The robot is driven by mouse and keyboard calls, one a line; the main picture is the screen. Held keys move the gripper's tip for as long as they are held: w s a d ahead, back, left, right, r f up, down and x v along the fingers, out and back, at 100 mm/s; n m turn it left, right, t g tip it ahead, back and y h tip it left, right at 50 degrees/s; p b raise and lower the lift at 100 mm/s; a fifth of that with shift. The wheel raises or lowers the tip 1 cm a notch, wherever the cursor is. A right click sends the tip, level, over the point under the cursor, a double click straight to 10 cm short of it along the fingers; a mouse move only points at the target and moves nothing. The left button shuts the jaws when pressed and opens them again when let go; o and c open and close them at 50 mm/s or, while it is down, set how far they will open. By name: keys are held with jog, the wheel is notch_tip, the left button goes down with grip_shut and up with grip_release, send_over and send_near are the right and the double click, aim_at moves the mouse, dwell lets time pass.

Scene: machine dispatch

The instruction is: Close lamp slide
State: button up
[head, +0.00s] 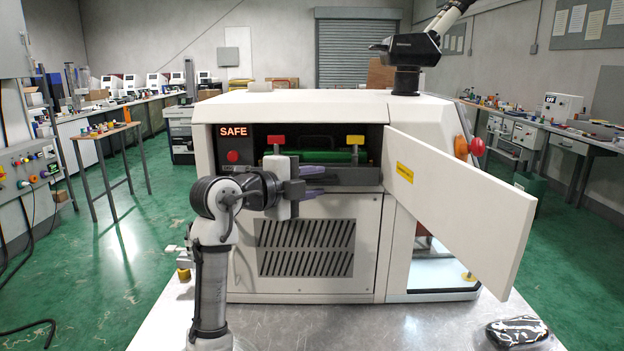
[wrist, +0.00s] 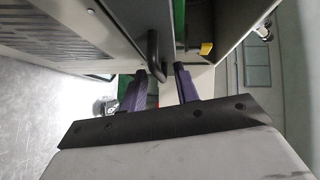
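The lamp slide (head: 352,177) is a dark grey drawer in the opening of the white machine. It appears to stick out a little at the front. A green cylinder (head: 345,156) lies behind its front. My gripper (head: 321,182) is in front of the slide, its two purple fingers spread one above the other. In the wrist view, a black bar handle (wrist: 154,50) reaches down to the tips of my open gripper (wrist: 160,75). The handle's end looks to be between or just beyond the fingers; contact is not clear. The head view does not show the handle clearly.
The machine's white door (head: 460,205) stands open to the right. A red tab (head: 276,139) and a yellow tab (head: 355,139) are above the slide. A lit sign (head: 233,131) reads SAFE. A dark packet (head: 517,331) lies on the metal table (head: 375,328) at front right.

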grip_shut()
dwell(0.3)
